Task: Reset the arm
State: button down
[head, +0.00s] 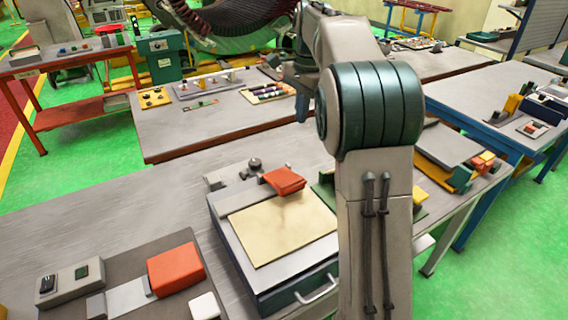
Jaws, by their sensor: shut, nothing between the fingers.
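My arm (375,200) rises from the bottom edge, right of centre, and bends at a large dark green ribbed joint. Its far links fold away toward the upper middle. My gripper (302,106) is small and dark at the far end, pointing down over the middle table. It is shut and nothing shows in it. The arm hides part of the tables behind it.
A near bench (120,215) holds a dark box with a tan top (270,235), a red block (284,181) and an orange block (175,268). The middle table (220,125) carries small parts. A large dark ribbed ring (235,18) stands at the top. Green floor (75,170) shows at left.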

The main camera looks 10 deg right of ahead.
jog(key=shift+s, duration=0.1)
jog(key=s+a+f+n+t, duration=0.1)
jog(key=s+f+n, duration=0.2)
jog(key=s, duration=0.6)
jog(key=s+a+f+n+t, duration=0.1)
jog(key=s+f+n, duration=0.2)
jog(key=s+n, duration=0.3)
jog(key=s+a+f+n+t+h, duration=0.1)
jog(key=s+f+n, duration=0.3)
jog(key=s, duration=1)
jog(key=shift+s+n+t, duration=0.2)
jog(key=shift+n+t, duration=0.2)
